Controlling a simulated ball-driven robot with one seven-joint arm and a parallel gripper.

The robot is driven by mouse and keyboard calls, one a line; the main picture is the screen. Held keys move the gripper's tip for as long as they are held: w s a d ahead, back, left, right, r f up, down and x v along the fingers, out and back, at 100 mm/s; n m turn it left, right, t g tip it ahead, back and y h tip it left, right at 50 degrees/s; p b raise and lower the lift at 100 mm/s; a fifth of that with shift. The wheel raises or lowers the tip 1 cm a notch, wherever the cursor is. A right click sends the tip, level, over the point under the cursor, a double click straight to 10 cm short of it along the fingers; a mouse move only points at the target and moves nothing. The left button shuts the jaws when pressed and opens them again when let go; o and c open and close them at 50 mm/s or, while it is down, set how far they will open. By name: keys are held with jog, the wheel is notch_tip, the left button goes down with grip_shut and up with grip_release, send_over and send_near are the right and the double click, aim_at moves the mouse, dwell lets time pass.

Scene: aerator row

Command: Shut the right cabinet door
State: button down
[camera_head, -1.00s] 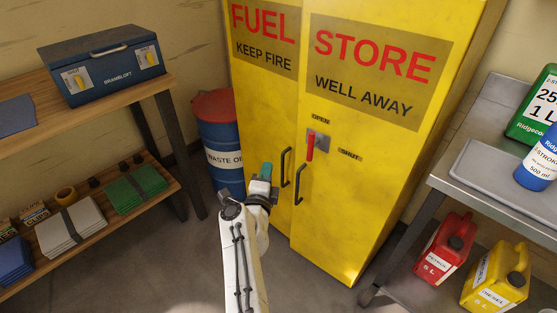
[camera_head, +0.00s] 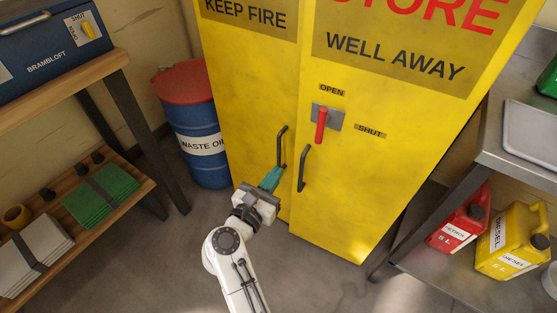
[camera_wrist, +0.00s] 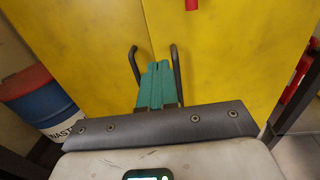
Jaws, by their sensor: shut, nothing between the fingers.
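The yellow cabinet's right door (camera_head: 400,165) carries a black bar handle (camera_head: 302,168) near the middle seam. The left door (camera_head: 245,110) has a matching handle (camera_head: 281,148). Both doors look nearly flush; I cannot tell whether the right one stands slightly ajar. A red lever (camera_head: 321,125) on a grey plate hangs down, with OPEN above it and SHUT to its lower right. My gripper (camera_head: 271,178) has its teal fingers shut and empty, low in front of the seam. In the wrist view, the fingertips (camera_wrist: 160,66) lie between the two handles; contact is unclear.
A blue waste-oil drum (camera_head: 197,125) with a red lid stands left of the cabinet. A wooden shelf unit (camera_head: 120,200) is at the left. A metal bench (camera_head: 505,160) stands at the right, with red and yellow fuel cans (camera_head: 512,240) below. Floor in front is clear.

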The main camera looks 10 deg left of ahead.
aim_at(303, 136)
jog(key=b+x, duration=0.2)
jog(key=x, duration=1.1)
jog(key=shift+b, duration=0.35)
